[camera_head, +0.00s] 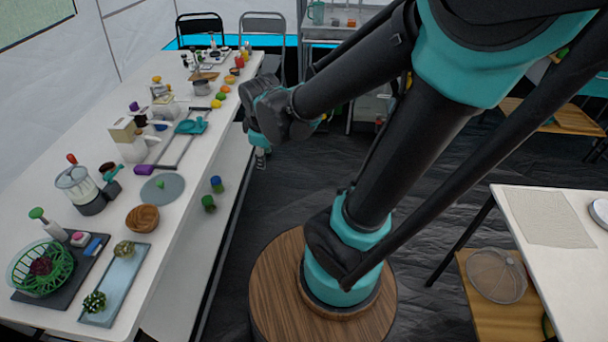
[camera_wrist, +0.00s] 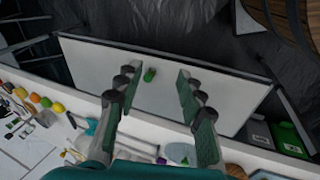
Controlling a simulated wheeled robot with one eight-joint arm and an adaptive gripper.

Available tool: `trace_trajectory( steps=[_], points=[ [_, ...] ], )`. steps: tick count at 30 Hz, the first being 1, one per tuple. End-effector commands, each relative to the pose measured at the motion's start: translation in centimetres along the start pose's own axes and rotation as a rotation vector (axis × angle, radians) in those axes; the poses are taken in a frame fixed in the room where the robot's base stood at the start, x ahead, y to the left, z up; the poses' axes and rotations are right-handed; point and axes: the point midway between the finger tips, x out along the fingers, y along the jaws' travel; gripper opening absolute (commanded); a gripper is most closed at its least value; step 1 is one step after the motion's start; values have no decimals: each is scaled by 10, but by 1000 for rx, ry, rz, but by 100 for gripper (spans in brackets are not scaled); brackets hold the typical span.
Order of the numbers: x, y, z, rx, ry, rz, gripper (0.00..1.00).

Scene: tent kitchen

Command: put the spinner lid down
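The spinner lid (camera_head: 163,191), a flat grey-green disc with a small green knob, lies on the white table near its right edge. It also shows in the wrist view (camera_wrist: 178,152), below and between my fingers, partly cut by my gripper's body. My gripper (camera_wrist: 156,76) is open, with nothing held between its fingers. In the head view my gripper hangs beyond the table's right side, farther back than the lid and apart from it. The green spinner basket (camera_head: 22,268) stands at the table's near left with a dark red vegetable inside.
A wooden bowl (camera_head: 142,219) sits just in front of the lid. A green jar (camera_head: 208,204) and a blue jar (camera_head: 217,184) stand on the lower shelf.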

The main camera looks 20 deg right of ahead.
Motion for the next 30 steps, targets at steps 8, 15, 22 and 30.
trace_trajectory(
  steps=[8,15,22,30],
  points=[
    [14,-15,101,807,21,17,38],
    [18,-25,125,1069,34,22,38],
    [18,-25,125,1077,35,22,38],
    [18,-25,125,1075,35,22,38]
  ],
)
